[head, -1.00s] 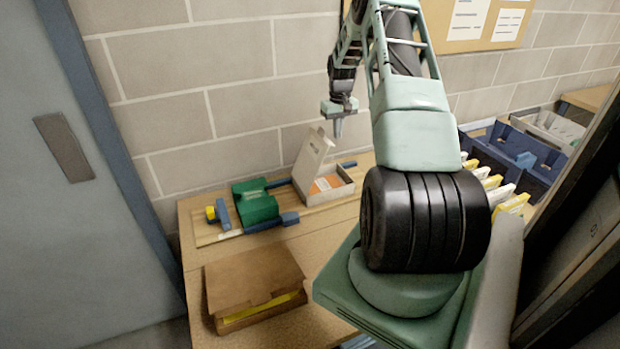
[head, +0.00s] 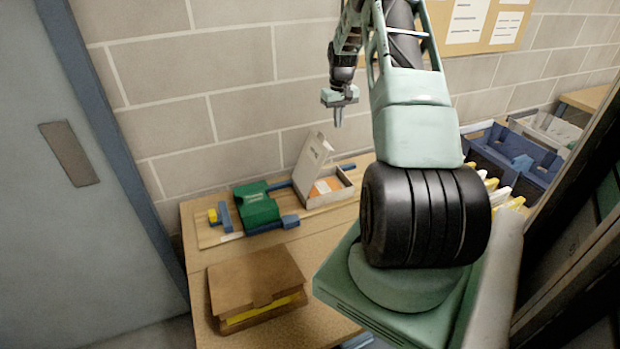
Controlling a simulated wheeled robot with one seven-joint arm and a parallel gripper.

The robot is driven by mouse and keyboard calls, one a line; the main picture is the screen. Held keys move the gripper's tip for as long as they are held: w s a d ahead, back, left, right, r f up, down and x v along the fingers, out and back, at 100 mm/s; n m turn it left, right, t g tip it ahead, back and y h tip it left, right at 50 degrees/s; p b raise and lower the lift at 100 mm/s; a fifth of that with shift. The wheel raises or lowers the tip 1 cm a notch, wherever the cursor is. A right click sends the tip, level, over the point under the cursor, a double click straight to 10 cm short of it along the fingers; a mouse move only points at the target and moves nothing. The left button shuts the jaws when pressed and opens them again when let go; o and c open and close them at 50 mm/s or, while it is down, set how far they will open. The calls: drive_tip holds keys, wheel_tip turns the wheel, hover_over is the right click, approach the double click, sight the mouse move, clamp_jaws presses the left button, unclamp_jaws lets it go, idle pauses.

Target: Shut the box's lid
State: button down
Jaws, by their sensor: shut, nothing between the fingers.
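A small grey-white box (head: 338,197) stands at the back of the wooden table with its lid (head: 315,152) open. The lid is raised steeply at the box's left side. An orange item and a pale item (head: 326,185) show inside. My gripper (head: 338,119) is shut and empty. In the picture it is above the box and up to the right of the lid's top edge, apart from both; its exact depth is hard to tell.
A green case (head: 256,203) with blue and yellow parts sits left of the box on a board. A brown cardboard box (head: 255,280) with yellow inside is at the table's front. Blue bins (head: 515,155) stand at the right. A brick wall (head: 240,120) is behind.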

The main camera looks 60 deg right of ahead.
drive_tip(key=shift+r, duration=0.55)
